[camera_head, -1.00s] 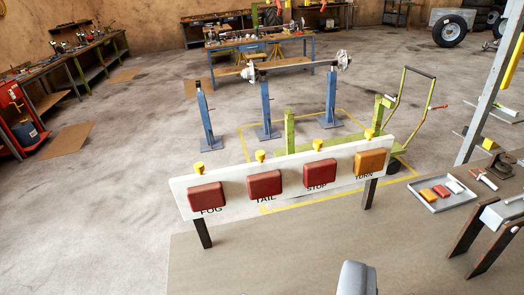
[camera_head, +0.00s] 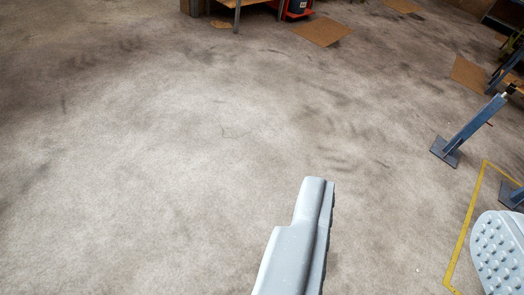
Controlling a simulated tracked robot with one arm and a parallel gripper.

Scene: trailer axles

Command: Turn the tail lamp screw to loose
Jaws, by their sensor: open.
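The lamp board and the tail lamp screw are out of view at this moment. My gripper (camera_head: 408,220) is open and empty over the bare floor. One smooth grey finger stands at the lower middle. The other finger, with a studded inner pad, shows at the lower right edge and is partly cut off by the frame.
A blue axle stand (camera_head: 467,130) is at the right, with a second one partly cut off. A yellow floor line (camera_head: 466,225) runs beside them. Cardboard sheets (camera_head: 322,30) lie at the back near a workbench. The middle floor is clear.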

